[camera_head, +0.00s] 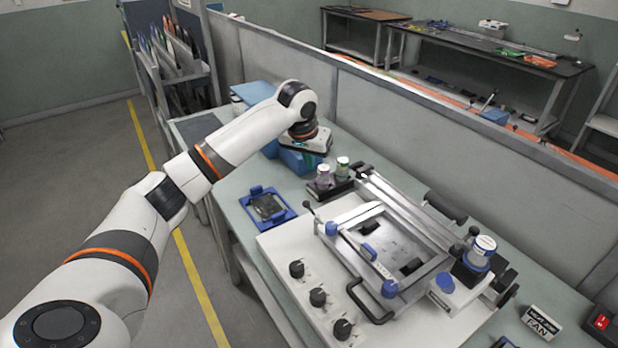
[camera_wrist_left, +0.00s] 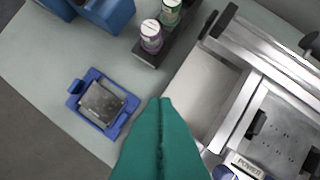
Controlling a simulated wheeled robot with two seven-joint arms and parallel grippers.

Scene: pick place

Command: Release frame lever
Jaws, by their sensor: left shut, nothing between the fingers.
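A white machine (camera_head: 283,248) with a metal frame (camera_head: 436,262) stands on the bench. A thin lever with a black knob (camera_head: 307,205) stands at the frame's left corner, and blue clamp parts (camera_head: 368,251) sit along its front bar. I cannot tell which part is the frame lever. The metal frame also fills the right of the left wrist view (camera_wrist_left: 228,128). My left gripper (camera_head: 311,151) is above the bench, behind and left of the machine, apart from it. Its green fingers (camera_wrist_left: 166,100) are shut and empty in the wrist view. My right gripper is not in view.
A blue tray holding a dark part (camera_head: 290,213) lies left of the machine. Two small bottles (camera_head: 343,166) stand in a black holder near my gripper. A grey partition (camera_head: 400,120) runs behind the bench.

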